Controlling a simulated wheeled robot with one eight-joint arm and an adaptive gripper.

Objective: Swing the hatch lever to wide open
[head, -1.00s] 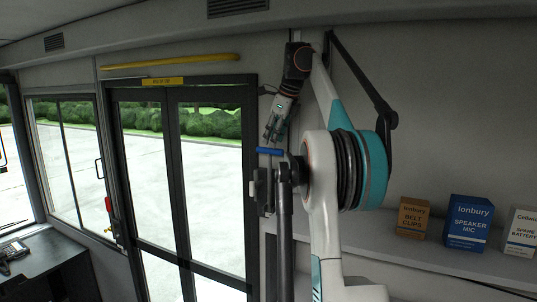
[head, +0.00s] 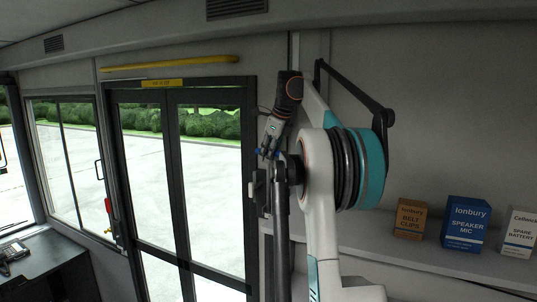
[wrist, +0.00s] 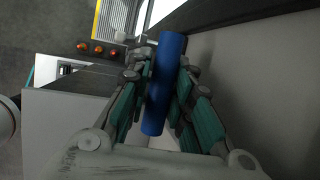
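The hatch lever's blue handle (wrist: 165,85) runs lengthwise between the two fingers of my gripper (wrist: 160,75) in the wrist view. The teal finger pads stand on either side of it, and a narrow gap shows on the left side, so the fingers look open around it rather than clamped. In the head view my gripper (head: 268,152) points down at the handle beside the door's right edge and hides most of it. The lever's mount is largely hidden behind my arm.
The glazed double door (head: 210,180) is left of my gripper, with a yellow rail (head: 170,62) above. A shelf (head: 430,256) on the right carries a brown box (head: 411,218), a blue box (head: 465,224) and a white box (head: 518,233). Orange knobs (wrist: 98,48) show in the wrist view.

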